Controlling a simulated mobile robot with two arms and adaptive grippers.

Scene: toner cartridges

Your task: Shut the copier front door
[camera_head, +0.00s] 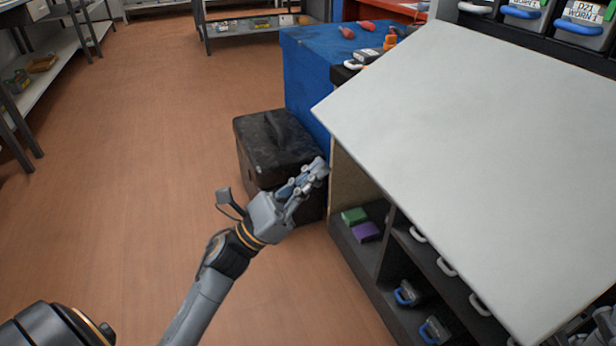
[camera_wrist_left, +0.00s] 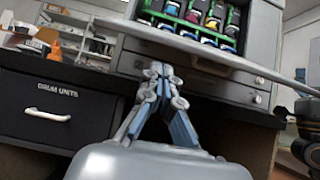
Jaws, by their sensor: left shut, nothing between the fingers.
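The copier front door (camera_head: 480,140) is a large pale grey panel, open and jutting out from the copier at the right of the head view. In the left wrist view the door (camera_wrist_left: 215,54) shows nearly edge-on, below the copier's open front. Cartridges (camera_wrist_left: 195,18) with coloured ends sit in that opening. My left gripper (camera_head: 321,168) is shut and empty, left of the door and apart from it in the head view. Its closed fingers also show in the left wrist view (camera_wrist_left: 160,72). Part of my right arm shows at the lower right corner; its fingers are unclear.
A black case (camera_head: 272,145) and a blue cabinet (camera_head: 318,70) stand behind my left gripper. Below the door is a dark shelf unit (camera_head: 365,270) with handled cartridges. A drawer marked DRUM UNITS (camera_wrist_left: 50,110) shows in the wrist view. The floor at left is clear.

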